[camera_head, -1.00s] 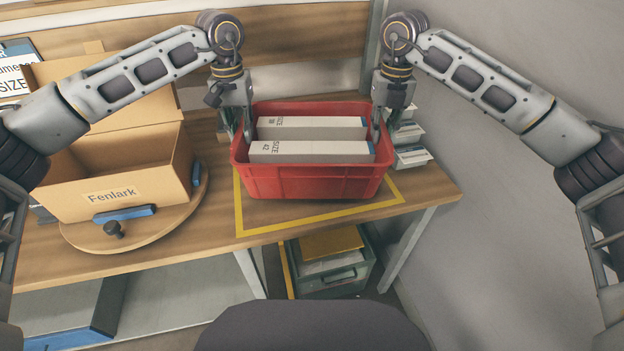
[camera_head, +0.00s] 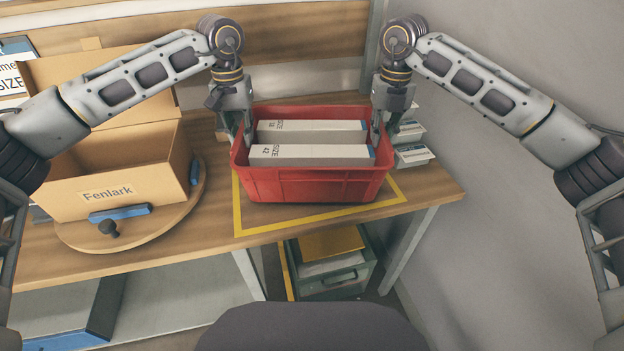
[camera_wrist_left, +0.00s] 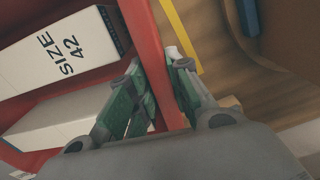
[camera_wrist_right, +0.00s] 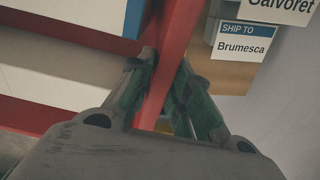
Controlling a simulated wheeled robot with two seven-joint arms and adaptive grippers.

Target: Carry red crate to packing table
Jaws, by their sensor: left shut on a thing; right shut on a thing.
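The red crate (camera_head: 315,186) is on or just above the packing table (camera_head: 420,205), over the yellow-taped outline (camera_head: 330,217); I cannot tell whether it touches the top. Two grey-white boxes lie in it, the front box (camera_head: 310,155) and the rear box (camera_head: 310,131). My left gripper (camera_head: 241,137) is shut on the crate's left wall, and its fingers straddle the red rim (camera_wrist_left: 160,65) in the left wrist view. My right gripper (camera_head: 381,137) is shut on the right wall, and its fingers straddle the rim (camera_wrist_right: 165,60) in the right wrist view.
An open cardboard box marked Fenlark (camera_head: 150,188) stands on a round wooden turntable (camera_head: 150,232) at the left. Small labelled bins (camera_head: 413,155) stand just right of the crate. A grey wall (camera_head: 530,240) closes the right side. A green-grey container (camera_head: 330,278) is below the table.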

